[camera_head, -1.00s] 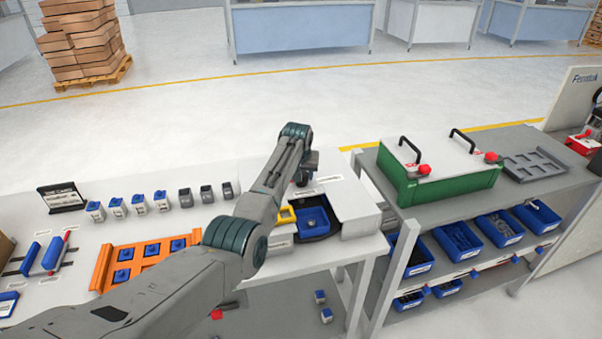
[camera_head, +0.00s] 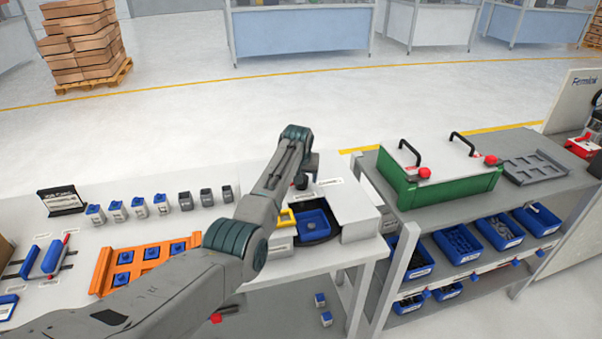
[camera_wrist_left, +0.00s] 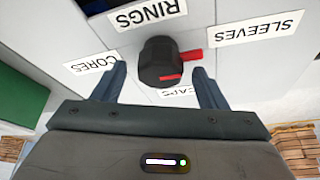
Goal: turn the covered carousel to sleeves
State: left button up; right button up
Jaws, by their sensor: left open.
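The covered carousel (camera_head: 356,208) is a white housing at the right end of the white table. Its front opening shows a blue bin (camera_head: 313,219) and a yellow piece (camera_head: 287,216) at its left. In the left wrist view, a black knob (camera_wrist_left: 157,60) on the cover has a red tab pointing right and a red mark on its lower side. Labels surround it upside down: RINGS (camera_wrist_left: 147,14), SLEEVES (camera_wrist_left: 256,28), CORES (camera_wrist_left: 92,64) and a partly hidden CAPS (camera_wrist_left: 178,91). My left gripper (camera_wrist_left: 158,82) is open, its fingers either side of the knob, apparently not touching.
An orange tray (camera_head: 105,268) with blue pieces and a row of small blue and grey containers (camera_head: 140,207) lie left. A grey shelf to the right holds a green box (camera_head: 452,188) with black handles and blue bins (camera_head: 457,242) below.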

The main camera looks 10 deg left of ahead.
pick_arm(q)
jog(key=shift+r, duration=0.1)
jog(key=b+v, duration=0.2)
jog(key=v, duration=0.8)
jog(key=shift+r+b, duration=0.3)
jog(key=shift+b, duration=0.05)
jog(key=shift+s, duration=0.1)
